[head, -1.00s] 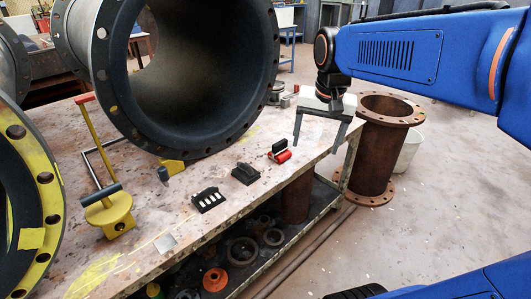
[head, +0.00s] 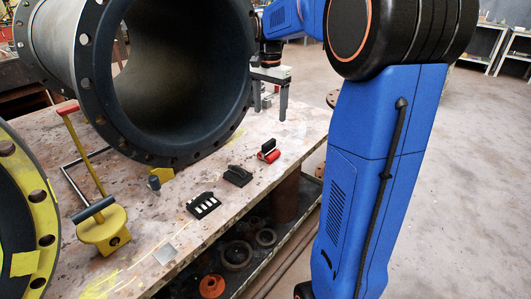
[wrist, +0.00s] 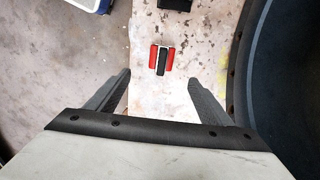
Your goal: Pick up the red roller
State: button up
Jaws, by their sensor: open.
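The red roller (head: 272,156) lies on the worktable near its front edge, with a black part beside the red. In the wrist view the red roller (wrist: 153,58) shows two red sides with a black and white strip between them. It is ahead of the fingertips and roughly centred between them. My gripper (head: 270,103) is open and empty, raised above the table beyond the roller, close to the big pipe's mouth. Its two grey fingers also show spread apart in the wrist view (wrist: 160,79). Nothing touches the roller.
A large dark flanged pipe (head: 240,110) stands on the worktable (head: 130,200) beside my gripper. A black block (head: 238,175), a slotted black piece (head: 203,205) and a yellow-based tool (head: 104,232) lie left of the roller. A lower shelf holds rings (head: 237,254).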

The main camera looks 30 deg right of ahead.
aim_at(269, 142)
notch_tip(269, 142, down, 11)
jog(key=shift+r, duration=0.1)
jog(key=shift+w+d+f, duration=0.1)
jog(key=shift+w+f, duration=0.05)
jog(key=shift+f, duration=1.15)
jog(key=shift+w+f, duration=0.15)
jog(key=shift+f, duration=1.1)
jog(key=shift+c, duration=0.3)
jog(key=c, duration=1.3)
jog(key=shift+r, duration=5.05)
